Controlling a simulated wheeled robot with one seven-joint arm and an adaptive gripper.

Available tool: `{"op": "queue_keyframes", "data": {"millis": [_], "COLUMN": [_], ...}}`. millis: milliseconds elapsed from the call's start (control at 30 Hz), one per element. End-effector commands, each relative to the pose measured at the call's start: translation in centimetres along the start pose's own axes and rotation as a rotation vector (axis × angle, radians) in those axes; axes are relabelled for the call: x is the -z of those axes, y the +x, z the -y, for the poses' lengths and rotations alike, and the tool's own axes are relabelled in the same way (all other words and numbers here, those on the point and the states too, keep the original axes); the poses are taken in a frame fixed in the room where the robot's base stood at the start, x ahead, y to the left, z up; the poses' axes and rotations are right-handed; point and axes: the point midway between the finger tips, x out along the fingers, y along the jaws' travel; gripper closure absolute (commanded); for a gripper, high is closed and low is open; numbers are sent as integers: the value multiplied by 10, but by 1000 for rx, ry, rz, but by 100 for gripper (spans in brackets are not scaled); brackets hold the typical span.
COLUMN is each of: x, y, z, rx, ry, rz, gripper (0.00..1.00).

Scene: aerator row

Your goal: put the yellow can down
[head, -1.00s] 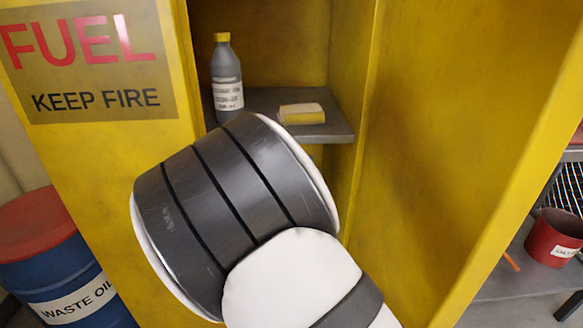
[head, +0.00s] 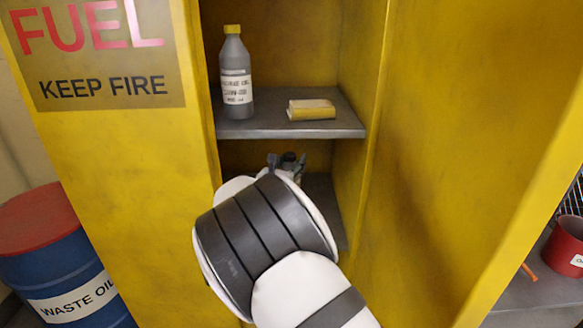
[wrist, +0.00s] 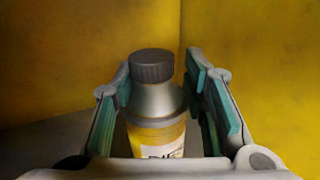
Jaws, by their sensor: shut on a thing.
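The yellow can (wrist: 155,135) is upright between the teal pads of my gripper (wrist: 160,88) in the wrist view. It has a dark ribbed cap, a silver shoulder and a yellow body with a pale label. My gripper is shut on it. In the head view my gripper (head: 287,163) shows only in part, inside the yellow cabinet below the upper shelf (head: 270,127). The can is hidden there behind my arm. Its base is out of sight, so I cannot tell whether it touches the lower shelf (head: 322,190).
A grey bottle (head: 236,80) with a yellow cap and a yellow-and-white block (head: 311,109) stand on the upper shelf. The cabinet's yellow side panel (head: 470,130) is on the right. A blue waste oil drum (head: 60,265) stands left, a red bucket (head: 566,245) far right.

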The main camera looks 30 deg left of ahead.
Motion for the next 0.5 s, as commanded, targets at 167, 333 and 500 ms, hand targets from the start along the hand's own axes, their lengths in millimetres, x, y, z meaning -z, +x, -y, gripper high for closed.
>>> {"op": "queue_keyframes", "data": {"millis": [167,333,500], "x": [-1,0,0], "y": [0,0,0], "z": [0,0,0], "rx": [0,-1,0], "ry": [0,0,0], "rz": [-1,-2,-1], "gripper": [100,39,39]}}
